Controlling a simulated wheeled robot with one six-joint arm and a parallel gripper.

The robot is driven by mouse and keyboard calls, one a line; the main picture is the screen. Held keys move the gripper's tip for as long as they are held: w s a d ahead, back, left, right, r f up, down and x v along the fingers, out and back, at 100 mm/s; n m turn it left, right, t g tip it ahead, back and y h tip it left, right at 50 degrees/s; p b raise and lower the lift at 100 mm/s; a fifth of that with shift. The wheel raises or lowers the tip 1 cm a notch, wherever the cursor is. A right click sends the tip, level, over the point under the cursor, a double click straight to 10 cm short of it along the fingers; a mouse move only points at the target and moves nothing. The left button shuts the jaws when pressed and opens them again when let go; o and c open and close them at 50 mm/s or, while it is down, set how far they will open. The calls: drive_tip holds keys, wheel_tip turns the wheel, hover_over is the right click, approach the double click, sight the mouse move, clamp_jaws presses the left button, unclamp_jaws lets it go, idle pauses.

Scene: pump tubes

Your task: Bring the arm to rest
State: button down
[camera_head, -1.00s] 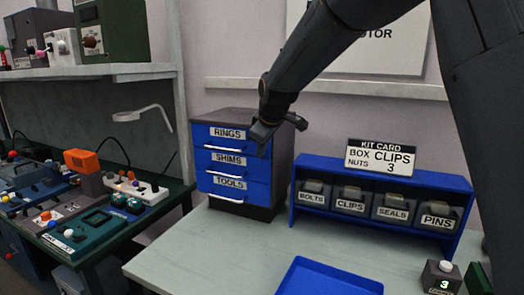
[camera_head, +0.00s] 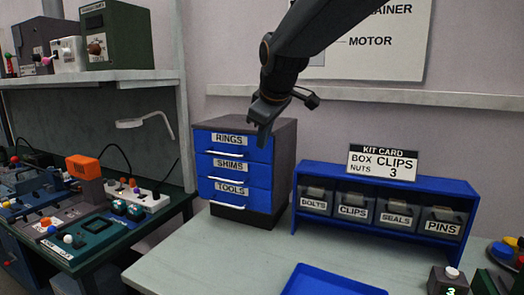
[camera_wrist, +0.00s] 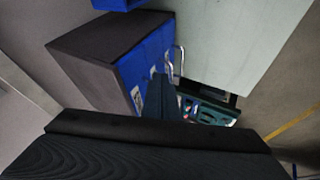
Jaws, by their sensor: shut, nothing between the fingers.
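My gripper (camera_head: 262,128) is shut and empty. In the head view it hangs in front of the right edge of the top drawer of the blue-fronted drawer cabinet (camera_head: 231,195), with my dark arm reaching down from the top right. Whether it touches the cabinet I cannot tell. In the wrist view the shut fingers (camera_wrist: 160,95) point toward the cabinet (camera_wrist: 95,60), whose dark top and blue drawer fronts show beyond them.
The blue rack (camera_head: 385,208) of labelled bins stands on the bench, with the kit card (camera_head: 382,162) above it. A blue tray (camera_head: 330,282) lies in front. A counter box (camera_head: 447,281) stands at right. Devices crowd the left table (camera_head: 150,228).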

drive_tip(key=s+d+f+m+g+h, duration=0.15)
drive_tip(key=s+d+f+m, duration=0.3)
drive_tip(key=d+f, duration=0.5)
drive_tip(key=s+d+f+m+g, duration=0.2)
drive_tip(key=s+d+f+m, duration=0.2)
drive_tip(key=s+d+f, duration=0.3)
drive_tip(key=s+d+f+m+g, duration=0.2)
drive_tip(key=s+d+f+m, duration=0.2)
drive_tip(key=s+d+f, duration=0.3)
drive_tip(key=s+f+h, duration=0.1)
drive_tip(key=s+f, duration=0.4)
drive_tip(key=s, duration=0.3)
drive_tip(key=shift+d+f, duration=0.15)
drive_tip(key=shift+f, duration=0.15)
drive_tip(key=shift+g, duration=0.25)
